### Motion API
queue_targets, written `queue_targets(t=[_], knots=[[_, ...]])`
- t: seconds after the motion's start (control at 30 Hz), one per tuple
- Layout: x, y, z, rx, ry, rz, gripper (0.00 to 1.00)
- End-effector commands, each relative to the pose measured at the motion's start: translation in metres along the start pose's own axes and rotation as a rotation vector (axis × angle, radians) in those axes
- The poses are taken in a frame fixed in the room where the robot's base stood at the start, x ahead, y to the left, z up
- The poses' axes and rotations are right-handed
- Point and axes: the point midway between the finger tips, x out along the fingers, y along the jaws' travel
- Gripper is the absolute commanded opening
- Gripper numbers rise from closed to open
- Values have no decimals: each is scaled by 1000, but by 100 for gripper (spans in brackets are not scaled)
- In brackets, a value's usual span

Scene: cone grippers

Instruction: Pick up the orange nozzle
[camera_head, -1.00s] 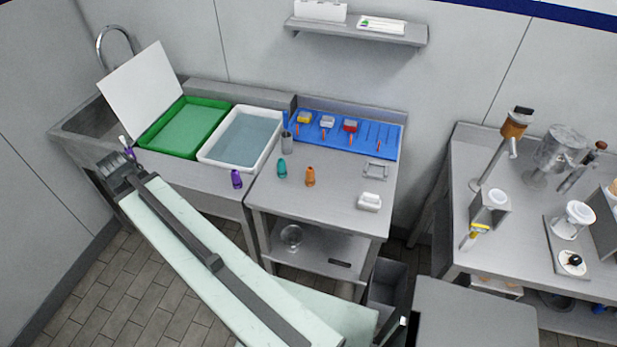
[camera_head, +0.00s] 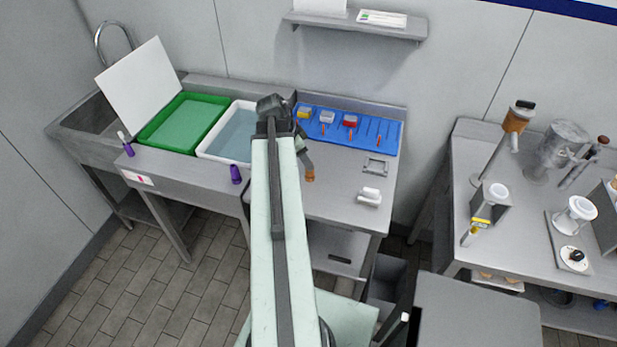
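The orange nozzle (camera_head: 310,175) stands on the grey metal table (camera_head: 335,205), just right of my arm. Its upper part is partly covered by the end of my arm. My gripper (camera_head: 305,158) is near the nozzle, angled down to the right from the arm's end. It is small and dark here, and I cannot tell whether its fingers are open or touch the nozzle. The teal nozzle is hidden behind my arm.
A purple nozzle (camera_head: 236,174) stands left of my arm. A blue tray (camera_head: 388,138) with small coloured items lies behind. A white tub (camera_head: 208,148) and a green tray (camera_head: 158,143) are at left. A grey bracket (camera_head: 375,166) and white object (camera_head: 369,197) stand right.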

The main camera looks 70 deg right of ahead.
Motion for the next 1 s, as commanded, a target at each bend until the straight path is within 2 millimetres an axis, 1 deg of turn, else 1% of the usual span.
queue_targets(t=[0.07, 0.17, 0.3, 0.4, 0.47, 0.63, 0.67, 0.7, 0.77, 0.8, 0.83, 0.87, 1.0], knots=[[1, 0, 0, -1, 0, 0, 54], [11, 0, 1, -2, 0, 0, 54], [38, 0, 0, -1, -1, -1, 54], [52, 0, 0, -2, -1, -1, 54], [54, 0, -1, -3, -1, -2, 54], [50, 0, -2, -4, -1, -2, 54], [50, 0, -2, -4, -1, -2, 51], [50, 0, -2, -4, -1, -2, 40], [50, 0, -2, -5, -1, -2, 23], [50, 0, -2, -5, -1, -2, 12], [50, 0, -2, -5, -1, -2, 4], [50, 0, -2, -5, -1, -2, 0], [50, 0, -2, -5, -1, -2, 0]])
